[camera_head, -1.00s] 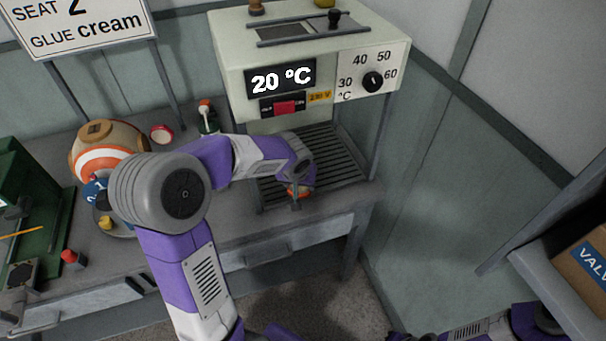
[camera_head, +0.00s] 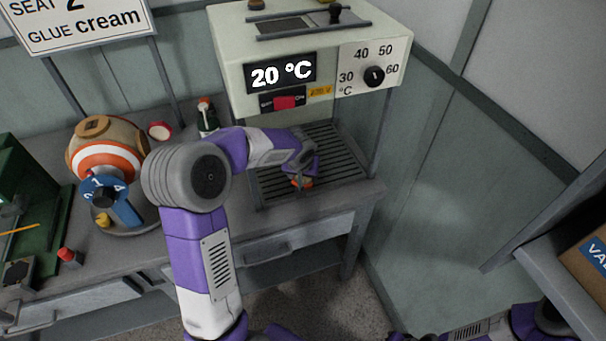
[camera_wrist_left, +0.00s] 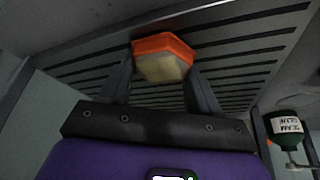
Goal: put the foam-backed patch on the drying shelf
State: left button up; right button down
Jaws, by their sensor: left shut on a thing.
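The foam-backed patch (camera_head: 302,184) is a small orange piece, mostly covered by my gripper in the head view. In the left wrist view the patch (camera_wrist_left: 163,58) shows an orange face edge and a pale tan foam side. My left gripper (camera_head: 303,178) is shut on it, with one dark finger on each side. The drying shelf (camera_head: 335,145) is the grey slatted rack under the cream heater box. The patch is over the front part of its slats, close to them; I cannot tell whether it touches. My right gripper is out of view.
The heater box (camera_head: 300,35) reads 20 °C and hangs over the shelf. A striped ball (camera_head: 105,160) with a blue numbered dial (camera_head: 120,208) sits left on the bench. A small glue bottle (camera_head: 207,115) stands left of the shelf. Slats right of my gripper are clear.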

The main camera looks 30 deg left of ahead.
pick_arm(q)
jog(key=o, duration=0.6)
jog(key=shift+f, duration=0.2)
jog(key=shift+c, duration=0.2)
jog(key=o, duration=0.5)
jog(key=shift+c, duration=0.2)
jog(key=shift+r, duration=0.15)
